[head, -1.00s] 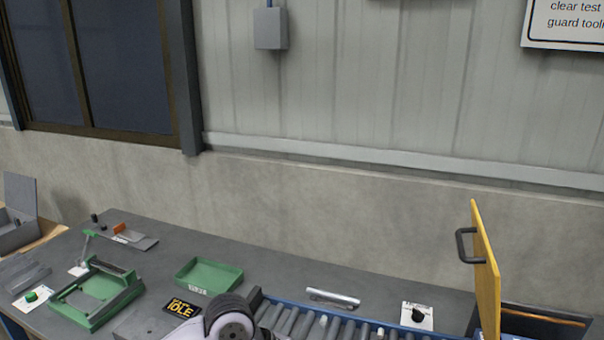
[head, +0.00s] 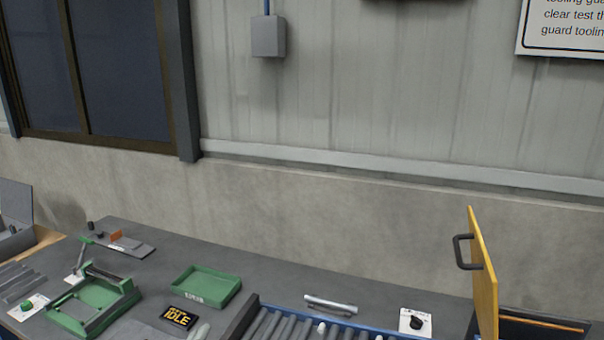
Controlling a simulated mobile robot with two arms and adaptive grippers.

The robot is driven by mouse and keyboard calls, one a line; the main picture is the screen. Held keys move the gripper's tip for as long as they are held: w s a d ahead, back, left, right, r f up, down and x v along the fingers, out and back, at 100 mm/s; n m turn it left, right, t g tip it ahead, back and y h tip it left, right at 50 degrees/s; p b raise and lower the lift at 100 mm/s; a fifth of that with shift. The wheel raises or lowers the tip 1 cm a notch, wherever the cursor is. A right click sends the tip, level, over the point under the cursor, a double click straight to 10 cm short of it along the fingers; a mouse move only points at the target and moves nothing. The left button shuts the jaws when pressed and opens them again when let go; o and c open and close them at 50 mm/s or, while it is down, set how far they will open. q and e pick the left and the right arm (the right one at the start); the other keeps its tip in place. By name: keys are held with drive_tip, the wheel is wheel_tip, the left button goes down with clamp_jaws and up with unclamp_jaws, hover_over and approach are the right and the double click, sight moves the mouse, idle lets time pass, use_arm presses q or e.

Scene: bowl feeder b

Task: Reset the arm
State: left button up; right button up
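Neither of my grippers shows in the head view now. A small pale rounded piece (head: 200,332) shows at the bottom edge, near the black sign reading IDLE (head: 179,317); I cannot tell for sure what it is. The grey bench (head: 290,278) runs across the lower part of the view. On it are a green fixture (head: 93,300) at the left and a green tray (head: 207,286) in the middle.
A roller conveyor (head: 290,322) with a blue rail lies at the bottom centre. A black knob on a white plate (head: 415,322) and a silver bar (head: 330,304) are behind it. A yellow panel with a handle (head: 484,275) stands upright at the right.

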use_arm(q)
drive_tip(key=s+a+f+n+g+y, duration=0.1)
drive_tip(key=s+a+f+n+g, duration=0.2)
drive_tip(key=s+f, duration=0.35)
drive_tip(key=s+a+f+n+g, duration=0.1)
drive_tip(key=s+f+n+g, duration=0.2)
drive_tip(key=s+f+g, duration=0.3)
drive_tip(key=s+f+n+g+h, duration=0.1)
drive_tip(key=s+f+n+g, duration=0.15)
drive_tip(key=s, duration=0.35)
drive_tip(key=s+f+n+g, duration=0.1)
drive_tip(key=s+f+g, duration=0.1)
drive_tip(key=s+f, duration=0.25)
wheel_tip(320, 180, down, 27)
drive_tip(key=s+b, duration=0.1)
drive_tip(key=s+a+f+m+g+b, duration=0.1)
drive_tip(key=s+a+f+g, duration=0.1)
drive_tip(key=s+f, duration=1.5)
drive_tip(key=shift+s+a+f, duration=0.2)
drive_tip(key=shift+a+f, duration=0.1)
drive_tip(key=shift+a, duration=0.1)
